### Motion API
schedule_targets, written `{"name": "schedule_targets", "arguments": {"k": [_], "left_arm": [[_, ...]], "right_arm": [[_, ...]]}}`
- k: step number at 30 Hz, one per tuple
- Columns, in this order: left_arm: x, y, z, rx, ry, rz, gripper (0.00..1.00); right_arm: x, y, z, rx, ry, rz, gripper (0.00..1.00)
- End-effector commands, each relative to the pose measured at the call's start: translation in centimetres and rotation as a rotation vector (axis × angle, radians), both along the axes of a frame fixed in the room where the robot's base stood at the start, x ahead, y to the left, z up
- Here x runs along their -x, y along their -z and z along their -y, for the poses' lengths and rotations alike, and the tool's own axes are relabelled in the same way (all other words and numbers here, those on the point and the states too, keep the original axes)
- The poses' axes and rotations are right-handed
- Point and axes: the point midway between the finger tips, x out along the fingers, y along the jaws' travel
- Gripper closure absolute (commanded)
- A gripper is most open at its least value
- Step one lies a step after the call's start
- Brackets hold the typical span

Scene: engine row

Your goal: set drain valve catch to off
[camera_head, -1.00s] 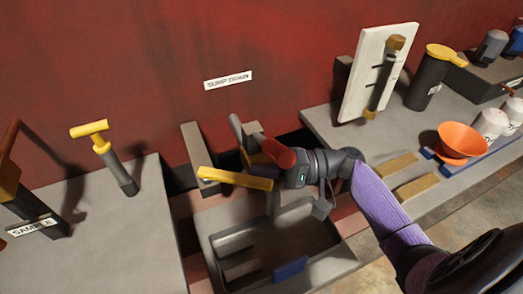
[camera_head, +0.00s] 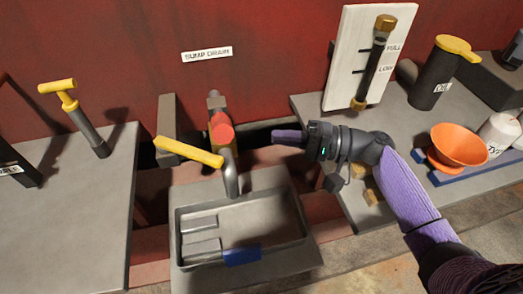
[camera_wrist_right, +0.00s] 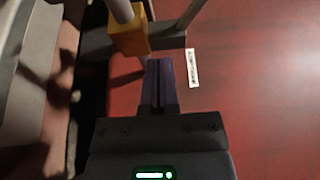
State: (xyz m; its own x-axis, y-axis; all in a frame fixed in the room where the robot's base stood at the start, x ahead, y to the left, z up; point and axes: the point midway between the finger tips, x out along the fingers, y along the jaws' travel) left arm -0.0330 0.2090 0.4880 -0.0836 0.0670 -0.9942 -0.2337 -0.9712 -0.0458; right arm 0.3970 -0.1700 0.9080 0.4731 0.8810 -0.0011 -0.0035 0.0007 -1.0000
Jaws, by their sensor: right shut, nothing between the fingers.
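Below the SUMP DRAIN label (camera_head: 207,54), the drain fitting has a red round-ended part (camera_head: 221,134), a yellow bar (camera_head: 188,152) slanting down to the right, and a grey round-topped piece (camera_head: 230,174) standing over the tray. I cannot tell which part is the catch. My right gripper (camera_head: 288,136) is shut and empty, to the right of the red part and apart from it. In the right wrist view its purple fingers (camera_wrist_right: 160,84) are together, just below an orange-yellow block (camera_wrist_right: 128,36) with grey rods. My left gripper is not in view.
A grey tray (camera_head: 304,234) with a blue piece (camera_head: 242,256) lies below the fitting. A white gauge board (camera_head: 348,40) stands behind right, with an oil can (camera_head: 428,82) and orange funnel (camera_head: 458,145) beyond. A yellow T-handle (camera_head: 58,87) stands left.

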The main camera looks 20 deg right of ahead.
Motion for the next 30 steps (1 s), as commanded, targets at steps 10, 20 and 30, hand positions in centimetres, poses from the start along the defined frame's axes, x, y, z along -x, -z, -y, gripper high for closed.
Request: {"name": "schedule_targets", "arguments": {"k": [10,20,30], "left_arm": [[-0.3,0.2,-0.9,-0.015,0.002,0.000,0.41],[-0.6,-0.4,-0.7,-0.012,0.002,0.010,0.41],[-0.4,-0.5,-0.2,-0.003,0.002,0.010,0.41]], "right_arm": [[-3.1,-0.3,-6.1,-0.003,-0.004,0.004,1.00],[-2.2,-0.4,-10.6,0.000,-0.004,0.002,1.00],[-1.5,-0.3,-11.2,0.000,-0.003,0.002,1.00]]}}
